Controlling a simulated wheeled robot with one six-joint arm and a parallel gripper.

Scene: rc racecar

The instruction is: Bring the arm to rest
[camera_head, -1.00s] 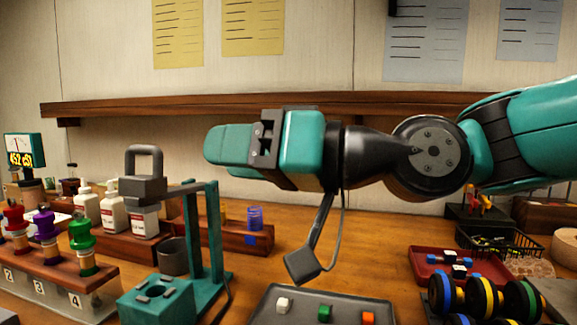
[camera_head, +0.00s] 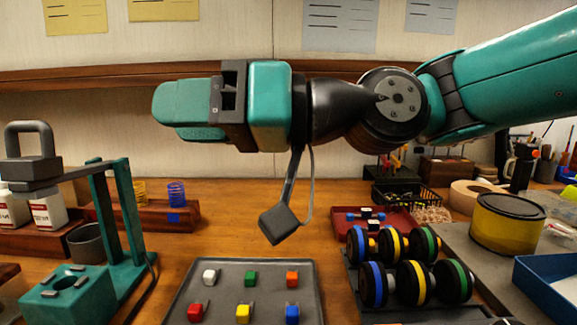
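My gripper (camera_head: 185,108) is at the end of my teal and black arm, which reaches in from the upper right. It points left and is held level in the air, in front of the wooden wall shelf and above the workbench. Its teal fingers are seen from the side and overlap, so the gap between them is hidden. Nothing is visible sticking out of it. A small dark box on a bracket with a cable hangs below my wrist.
A grey tray (camera_head: 222,303) with several coloured pieces lies below. A teal stand (camera_head: 122,225) is at left. Wheels in several colours (camera_head: 414,284), a red tray (camera_head: 393,226), a yellow tin (camera_head: 507,224) and a blue bin (camera_head: 548,292) are at right. The wooden shelf (camera_head: 60,80) runs behind.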

